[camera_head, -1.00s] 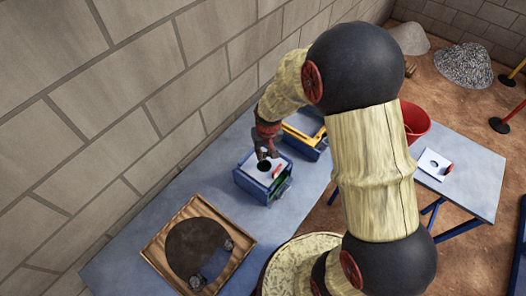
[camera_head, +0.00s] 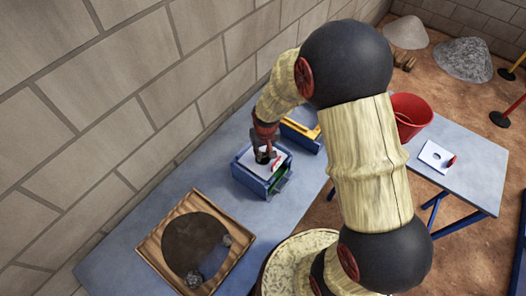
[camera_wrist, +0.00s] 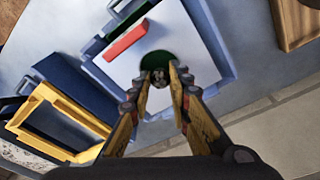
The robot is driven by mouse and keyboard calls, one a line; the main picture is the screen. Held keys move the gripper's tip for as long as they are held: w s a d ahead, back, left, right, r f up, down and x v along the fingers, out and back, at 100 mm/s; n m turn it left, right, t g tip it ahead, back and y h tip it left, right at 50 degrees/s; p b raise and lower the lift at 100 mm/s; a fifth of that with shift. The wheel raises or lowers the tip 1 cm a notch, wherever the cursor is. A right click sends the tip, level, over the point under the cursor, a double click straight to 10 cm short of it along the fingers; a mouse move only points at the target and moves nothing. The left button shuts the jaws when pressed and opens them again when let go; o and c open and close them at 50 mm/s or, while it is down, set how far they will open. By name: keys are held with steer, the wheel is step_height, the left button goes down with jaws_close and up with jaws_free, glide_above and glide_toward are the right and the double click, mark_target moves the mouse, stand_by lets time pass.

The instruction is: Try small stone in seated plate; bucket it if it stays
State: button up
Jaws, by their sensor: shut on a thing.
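A white plate (camera_wrist: 182,42) with a red tab sits in the top of a blue box (camera_head: 250,183). The plate also shows in the head view (camera_head: 278,158). My gripper (camera_wrist: 163,72) points down at the plate's round hole, which looks dark green inside. Its fingers are shut on a small grey stone (camera_wrist: 160,78), seen between the tips at the hole. I cannot tell whether the stone touches the hole's edge. In the head view my gripper (camera_head: 264,152) covers most of the hole. A red bucket (camera_head: 412,108) stands to the right, partly behind my arm.
A wooden tray (camera_head: 152,240) with a dark round patch and several stones lies at the front of the bench. A blue box with a yellow frame (camera_head: 301,129) stands behind the plate's box. Another white plate (camera_head: 437,151) lies on the right table (camera_head: 470,180).

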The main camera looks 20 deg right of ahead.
steer(key=shift+f, duration=0.35)
steer(key=o, duration=1)
steer(key=shift+o, duration=0.2)
step_height(320, 180, up, 12)
steer(key=s, duration=0.1)
steer(key=shift+s, duration=0.35)
